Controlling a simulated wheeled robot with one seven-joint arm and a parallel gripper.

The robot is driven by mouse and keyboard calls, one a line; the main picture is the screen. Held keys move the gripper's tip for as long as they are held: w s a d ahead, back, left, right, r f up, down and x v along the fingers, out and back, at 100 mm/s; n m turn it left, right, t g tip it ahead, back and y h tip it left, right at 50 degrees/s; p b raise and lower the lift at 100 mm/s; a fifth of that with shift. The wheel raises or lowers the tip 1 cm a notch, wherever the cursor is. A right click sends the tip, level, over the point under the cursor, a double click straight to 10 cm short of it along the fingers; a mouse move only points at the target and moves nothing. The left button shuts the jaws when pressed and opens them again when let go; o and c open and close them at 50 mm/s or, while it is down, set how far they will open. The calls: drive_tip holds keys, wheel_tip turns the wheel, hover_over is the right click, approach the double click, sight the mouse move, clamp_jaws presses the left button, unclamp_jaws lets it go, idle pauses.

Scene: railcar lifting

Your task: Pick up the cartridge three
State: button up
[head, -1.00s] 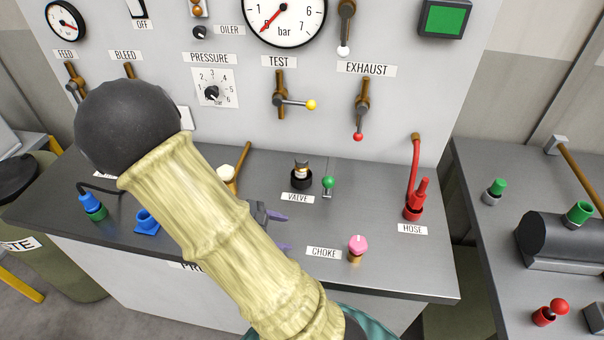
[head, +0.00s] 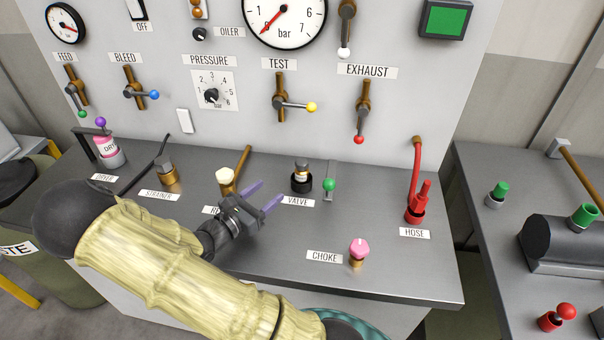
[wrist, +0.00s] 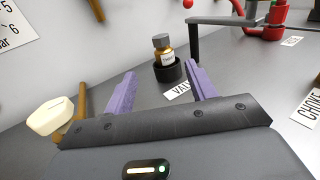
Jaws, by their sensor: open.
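A small cartridge (head: 301,171) with a dark cap, an amber body and a pale label stands upright in a round black socket (head: 302,186) behind the VALVE label. The print on its label is too small to read surely. In the wrist view the cartridge (wrist: 163,46) and the socket (wrist: 168,75) are ahead, beyond and between the fingertips. My gripper (head: 271,195) is open, its purple fingers apart and empty, to the front left of the socket. In the wrist view my gripper (wrist: 161,84) points toward the cartridge without touching it.
A green-knobbed lever (head: 328,185) stands just right of the socket. A cream-topped fitting (head: 226,180) with a brown handle is close left of my gripper. A pink choke knob (head: 359,248) and a red hose fitting (head: 416,207) are farther right. The bench front centre is clear.

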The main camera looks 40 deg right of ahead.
drive_tip(key=p, duration=0.2)
approach(305, 163)
drive_tip(key=d, duration=0.1)
drive_tip(key=w+d+f, duration=0.1)
drive_tip(key=d, duration=0.1)
drive_tip(key=w+d, duration=0.1)
drive_tip(key=d, duration=0.1)
drive_tip(key=shift+w+d+f, duration=0.15)
drive_tip(key=shift+f, duration=0.1)
drive_tip(key=shift+w+d, duration=0.1)
drive_tip(key=shift+d, duration=0.3)
drive_tip(key=shift+w+d+f+p, duration=0.1)
drive_tip(key=shift+d+p, duration=0.05)
drive_tip(key=shift+d, duration=0.7)
drive_tip(key=shift+w+d+f+p, duration=0.1)
drive_tip(key=shift+w+d+p, duration=0.05)
drive_tip(key=shift+d, duration=0.7)
drive_tip(key=shift+w+d+f+p, duration=0.1)
drive_tip(key=shift+d+p, duration=0.05)
drive_tip(key=shift+d, duration=0.7)
drive_tip(key=shift+r, duration=0.1)
clamp_jaws()
drive_tip(key=shift+r, duration=0.1)
wheel_tip(305, 163, up, 10)
drive_tip(key=shift+f+b, duration=0.1)
drive_tip(key=shift+b, duration=0.25)
